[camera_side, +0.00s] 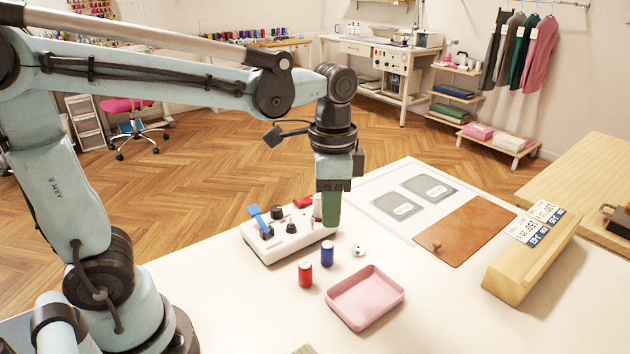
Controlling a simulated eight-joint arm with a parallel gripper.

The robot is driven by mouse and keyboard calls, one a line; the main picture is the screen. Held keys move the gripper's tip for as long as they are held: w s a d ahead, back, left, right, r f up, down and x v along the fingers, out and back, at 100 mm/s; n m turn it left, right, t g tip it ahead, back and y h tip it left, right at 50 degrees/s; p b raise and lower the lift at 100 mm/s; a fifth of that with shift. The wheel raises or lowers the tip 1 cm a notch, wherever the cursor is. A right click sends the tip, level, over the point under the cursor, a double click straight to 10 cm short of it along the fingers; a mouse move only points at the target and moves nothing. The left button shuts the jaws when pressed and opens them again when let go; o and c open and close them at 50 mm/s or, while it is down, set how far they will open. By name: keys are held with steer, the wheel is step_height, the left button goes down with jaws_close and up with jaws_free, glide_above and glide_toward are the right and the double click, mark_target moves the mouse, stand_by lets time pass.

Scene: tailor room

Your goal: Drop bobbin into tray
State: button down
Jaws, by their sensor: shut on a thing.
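My gripper (329,208), with a green finger facing the camera, points straight down at the right end of a white bench device (284,245). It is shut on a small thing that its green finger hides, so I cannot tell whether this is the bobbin. A pale upright cylinder (317,207) shows just left of the finger. A small white round piece with dark spots (359,250), possibly a bobbin, lies on the table between the device and the tray. The pink tray (366,298) is empty, in front and to the right of my gripper.
A red spool (305,275) and a blue spool (327,253) stand between the device and the tray. A blue lever (259,220) sticks up from the device. A brown board (465,231) and a wooden block (530,265) lie to the right.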

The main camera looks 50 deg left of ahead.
steer(key=w+d+f, duration=0.2)
steer(key=w+d, duration=0.1)
steer(key=d, duration=0.5)
step_height(320, 180, down, 6)
steer(key=shift+w+d+f, duration=0.15)
steer(key=shift+w+d, duration=0.05)
steer(key=c, duration=0.9)
jaws_free()
step_height(320, 180, up, 12)
steer(key=shift+r, duration=0.1)
